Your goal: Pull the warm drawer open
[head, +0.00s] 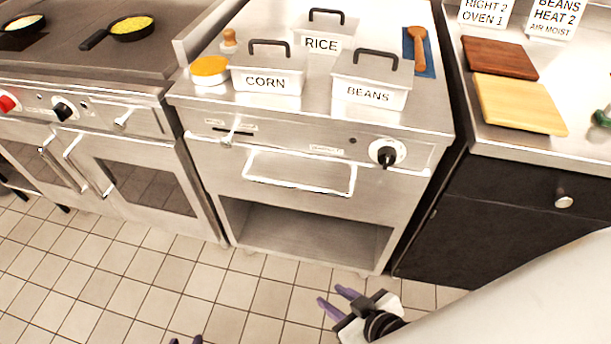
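The warm drawer appears to be the steel front (215,168) in the middle unit, with a wide bar handle (300,187) across it. Its front looks flush with the unit, so it is shut. My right gripper (334,300) is over the floor in front of the unit, below and apart from the handle. Its purple fingers are spread and empty. My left gripper (185,341) shows only two separated purple fingertips at the bottom edge; the rest of it is out of view.
Bins marked CORN (266,82), BEANS (375,94) and RICE (321,42) stand on top. A small lever (230,132) and a black knob (386,155) sit above the drawer. An open shelf (305,235) lies below. Ovens flank the left, a dark cabinet (500,205) the right. Tiled floor is clear.

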